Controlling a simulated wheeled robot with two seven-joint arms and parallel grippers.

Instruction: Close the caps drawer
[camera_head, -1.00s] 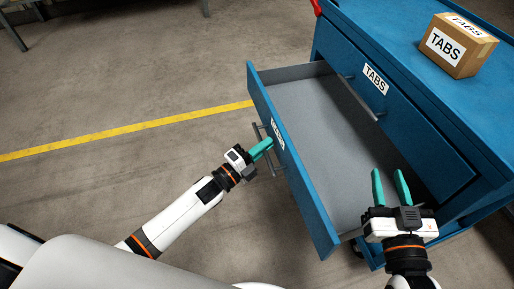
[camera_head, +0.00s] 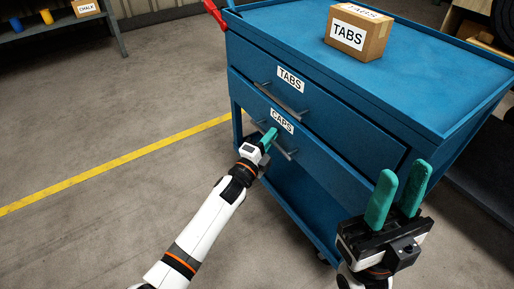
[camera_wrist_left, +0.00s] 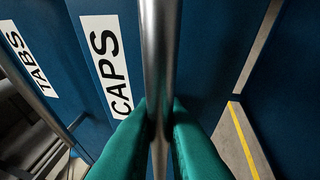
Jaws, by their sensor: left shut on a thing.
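The caps drawer (camera_head: 335,163) is the lower drawer of the blue cabinet, with a white CAPS label (camera_head: 282,121). Its front looks flush or nearly flush with the cabinet, and no drawer interior shows. My left gripper (camera_head: 270,137) is shut on the metal bar handle (camera_head: 287,152) of this drawer. In the left wrist view the handle (camera_wrist_left: 159,60) runs between the green fingers beside the CAPS label (camera_wrist_left: 107,65). My right gripper (camera_head: 398,196) is open and empty, in front of the cabinet at the right.
The tabs drawer (camera_head: 330,105) above is shut. A cardboard TABS box (camera_head: 357,32) stands on the cabinet top. A red handle (camera_head: 215,15) sticks out at the cabinet's back left corner. A shelf (camera_head: 60,30) stands far left. The floor at left is clear, with a yellow line (camera_head: 120,160).

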